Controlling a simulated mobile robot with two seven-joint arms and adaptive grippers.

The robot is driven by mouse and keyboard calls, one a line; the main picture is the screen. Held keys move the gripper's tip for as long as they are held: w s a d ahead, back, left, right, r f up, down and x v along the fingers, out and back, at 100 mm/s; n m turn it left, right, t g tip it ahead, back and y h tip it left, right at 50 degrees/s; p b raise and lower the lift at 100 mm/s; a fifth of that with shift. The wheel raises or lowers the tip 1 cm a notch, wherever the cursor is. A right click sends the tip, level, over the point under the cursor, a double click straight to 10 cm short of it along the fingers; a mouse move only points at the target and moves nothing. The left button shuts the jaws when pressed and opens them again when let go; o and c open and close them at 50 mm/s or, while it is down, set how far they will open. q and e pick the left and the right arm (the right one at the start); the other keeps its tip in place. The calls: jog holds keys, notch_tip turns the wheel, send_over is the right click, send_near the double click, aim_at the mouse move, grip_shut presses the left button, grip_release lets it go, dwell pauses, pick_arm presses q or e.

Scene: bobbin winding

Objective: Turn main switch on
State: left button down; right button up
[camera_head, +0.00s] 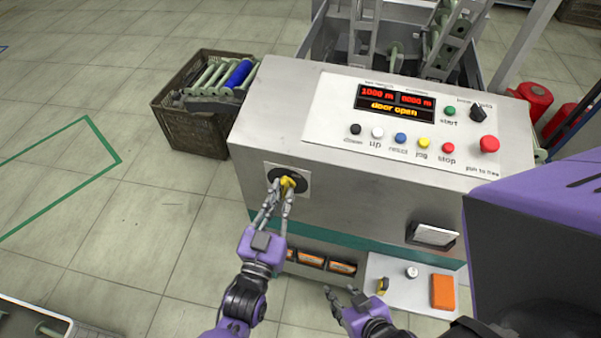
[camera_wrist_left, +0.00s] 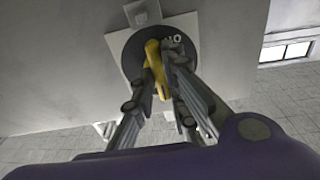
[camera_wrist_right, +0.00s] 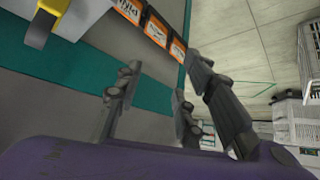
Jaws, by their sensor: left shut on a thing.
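The main switch is a yellow handle (camera_head: 288,182) on a dark round disc (camera_head: 284,176) with a pale square plate, on the front of the grey machine cabinet (camera_head: 330,210). My left gripper (camera_head: 282,190) is at the switch with its fingers on both sides of the handle. In the left wrist view the yellow handle (camera_wrist_left: 155,65) sits tilted between the fingers of my left gripper (camera_wrist_left: 158,75), which is shut on it. Part of the disc's lettering is hidden by a finger. My right gripper (camera_head: 340,295) is open and empty, low in front of the cabinet.
The top panel (camera_head: 400,125) carries several buttons and a display (camera_head: 395,103) reading "door open". A small shelf (camera_head: 400,290) with an orange block (camera_head: 443,292) juts out at lower right. A crate (camera_head: 190,135) with bobbins stands left. Floor at left is clear.

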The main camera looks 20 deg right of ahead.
pick_arm(q)
jog(key=shift+f, duration=0.1)
jog(key=c, duration=1.8)
grip_release()
jog(key=shift+o, duration=0.2)
jog(key=shift+s, duration=0.1)
jog(key=r+v, duration=0.1)
jog(key=v, duration=1.1)
jog(key=shift+f, duration=0.4)
pick_arm(e)
jog(key=shift+w+r, duration=0.25)
jog(key=shift+w, duration=0.45)
jog(key=shift+s+f, duration=0.1)
jog(key=shift+s, duration=0.1)
